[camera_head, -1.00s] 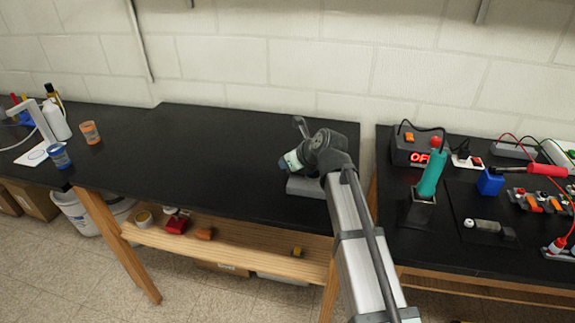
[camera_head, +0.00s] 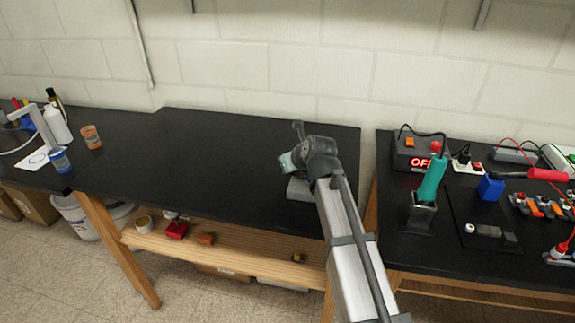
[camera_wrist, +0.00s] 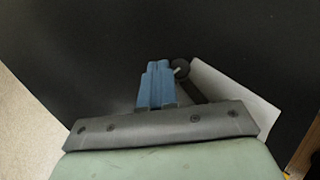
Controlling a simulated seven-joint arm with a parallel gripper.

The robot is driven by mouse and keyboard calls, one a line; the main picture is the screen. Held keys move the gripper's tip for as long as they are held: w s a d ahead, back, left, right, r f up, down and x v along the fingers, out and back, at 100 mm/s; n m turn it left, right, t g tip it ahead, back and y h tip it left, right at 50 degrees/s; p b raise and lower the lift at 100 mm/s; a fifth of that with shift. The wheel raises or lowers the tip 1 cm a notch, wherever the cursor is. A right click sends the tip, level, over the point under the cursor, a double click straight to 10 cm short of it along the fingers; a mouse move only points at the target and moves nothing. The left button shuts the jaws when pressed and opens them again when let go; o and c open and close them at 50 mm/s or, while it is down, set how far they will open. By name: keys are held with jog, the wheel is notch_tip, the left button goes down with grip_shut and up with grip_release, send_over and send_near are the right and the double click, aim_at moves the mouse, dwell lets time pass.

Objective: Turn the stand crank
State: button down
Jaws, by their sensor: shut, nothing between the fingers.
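The stand shows in the wrist view as a pale grey plate (camera_wrist: 238,92) on the black bench top. A dark crank with a round knob (camera_wrist: 181,68) shows just right of my fingers. My gripper (camera_wrist: 157,66) has its blue fingers together, with nothing between them. The fingertips are close beside the knob; I cannot tell whether they touch it. In the head view the stand's grey base (camera_head: 299,189) sits under my wrist, and a grey upright part (camera_head: 298,130) shows behind it. My arm hides most of the stand and the fingers there.
The bench top (camera_head: 220,150) left of the stand is clear. Blue (camera_head: 60,159) and orange (camera_head: 91,137) cups stand at far left. A second bench at right holds a power unit (camera_head: 412,155), a teal-handled tool (camera_head: 432,180) and cables. A wall stands behind.

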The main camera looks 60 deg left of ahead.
jog(key=shift+w+a+m+t, duration=0.3)
jog(key=shift+m+t, duration=0.2)
jog(key=shift+m, duration=0.1)
dwell(1.4)
dwell(0.4)
